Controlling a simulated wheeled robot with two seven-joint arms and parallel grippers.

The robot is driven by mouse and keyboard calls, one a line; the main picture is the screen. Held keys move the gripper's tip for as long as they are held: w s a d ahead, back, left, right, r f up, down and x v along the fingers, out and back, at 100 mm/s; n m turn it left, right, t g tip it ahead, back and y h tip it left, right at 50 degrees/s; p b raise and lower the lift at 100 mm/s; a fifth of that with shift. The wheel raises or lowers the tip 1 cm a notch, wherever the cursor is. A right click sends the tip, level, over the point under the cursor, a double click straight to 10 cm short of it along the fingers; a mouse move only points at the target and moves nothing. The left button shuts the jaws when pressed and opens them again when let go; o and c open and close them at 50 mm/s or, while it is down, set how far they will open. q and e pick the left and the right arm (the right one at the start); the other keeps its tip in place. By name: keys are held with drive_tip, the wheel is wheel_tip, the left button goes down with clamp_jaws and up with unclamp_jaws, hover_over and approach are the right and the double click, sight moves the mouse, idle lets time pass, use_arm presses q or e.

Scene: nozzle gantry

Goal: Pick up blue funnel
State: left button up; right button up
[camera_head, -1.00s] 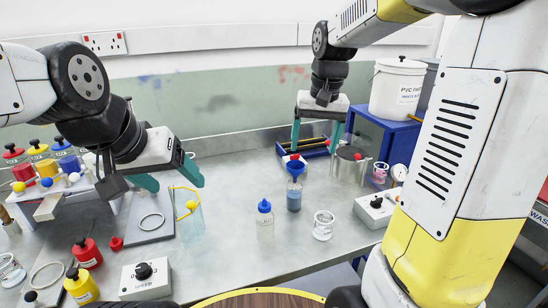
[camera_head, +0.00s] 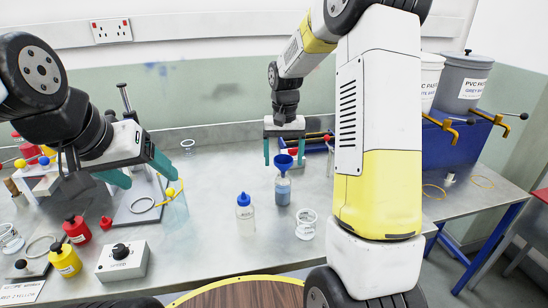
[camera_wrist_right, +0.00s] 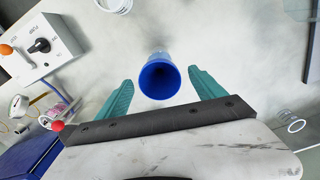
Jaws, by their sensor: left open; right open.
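The blue funnel (camera_head: 284,161) sits in the mouth of a clear bottle (camera_head: 283,190) that holds bluish liquid, in the middle of the bench. In the right wrist view the funnel (camera_wrist_right: 160,77) shows its wide round mouth, between and slightly beyond the fingertips. My right gripper (camera_head: 285,160) is open above and around the funnel's level, with a teal finger on each side; the wrist view shows it too (camera_wrist_right: 160,82). I see no clear contact with the funnel. My left gripper (camera_head: 150,176) is open and empty at the left, near a yellow-handled clear jug (camera_head: 174,205).
A blue-capped bottle (camera_head: 245,214) and a glass beaker (camera_head: 306,225) stand in front of the funnel. A grey control box (camera_head: 122,260) and red bottle (camera_head: 77,230) are at the left. My right arm blocks the bench's right part.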

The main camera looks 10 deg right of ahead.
drive_tip(key=shift+f, duration=0.6)
drive_tip(key=c, duration=1.4)
drive_tip(key=shift+r, duration=0.1)
